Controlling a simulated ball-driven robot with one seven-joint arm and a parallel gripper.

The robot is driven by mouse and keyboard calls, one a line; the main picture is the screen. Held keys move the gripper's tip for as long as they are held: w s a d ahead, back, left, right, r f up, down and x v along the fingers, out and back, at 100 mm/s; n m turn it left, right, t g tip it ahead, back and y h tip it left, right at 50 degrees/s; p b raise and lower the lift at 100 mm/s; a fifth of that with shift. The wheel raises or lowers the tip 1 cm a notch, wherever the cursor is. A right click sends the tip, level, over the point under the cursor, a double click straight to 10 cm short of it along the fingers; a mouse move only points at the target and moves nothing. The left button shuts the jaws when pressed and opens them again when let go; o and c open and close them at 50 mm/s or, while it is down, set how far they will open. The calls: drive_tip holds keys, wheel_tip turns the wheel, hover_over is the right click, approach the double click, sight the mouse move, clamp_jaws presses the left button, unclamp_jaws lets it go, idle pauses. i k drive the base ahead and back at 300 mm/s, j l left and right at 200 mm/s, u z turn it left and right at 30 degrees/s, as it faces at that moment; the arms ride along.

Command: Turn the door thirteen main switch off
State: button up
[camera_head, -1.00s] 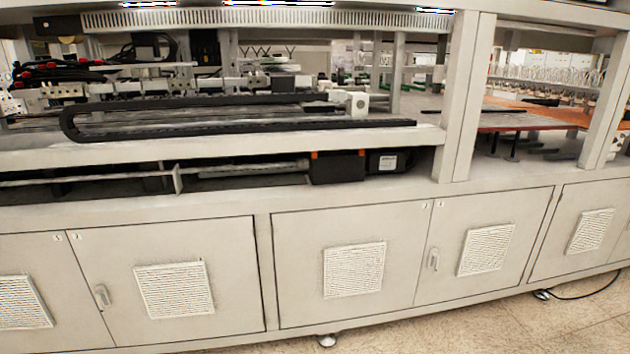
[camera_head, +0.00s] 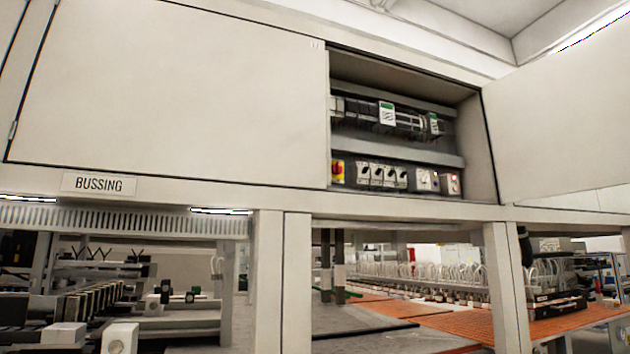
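An electrical cabinet (camera_head: 466,150) stands open in the upper part of the machine. A small red and yellow switch (camera_head: 337,172) sits at the left end of its lower row; its handle position is too small to tell. A tiny label, too small to read surely, is on the closed panel (camera_head: 180,85) just left of the opening. My gripper is not in view.
The cabinet's door (camera_head: 560,120) is swung open to the right. Several grey breakers (camera_head: 382,176) sit beside the switch, with modules (camera_head: 387,114) on the rail above. A BUSSING sign (camera_head: 99,184) is below left. Posts (camera_head: 298,280) frame the conveyor area below.

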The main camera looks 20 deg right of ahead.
sight(336, 168)
drive_tip(key=i+l, duration=0.15)
drive_tip(key=l, duration=0.25)
drive_tip(key=i+l, duration=0.1)
drive_tip(key=l, duration=0.35)
drive_tip(key=i+l, duration=0.15)
drive_tip(key=l, duration=0.25)
drive_tip(key=i, duration=0.15)
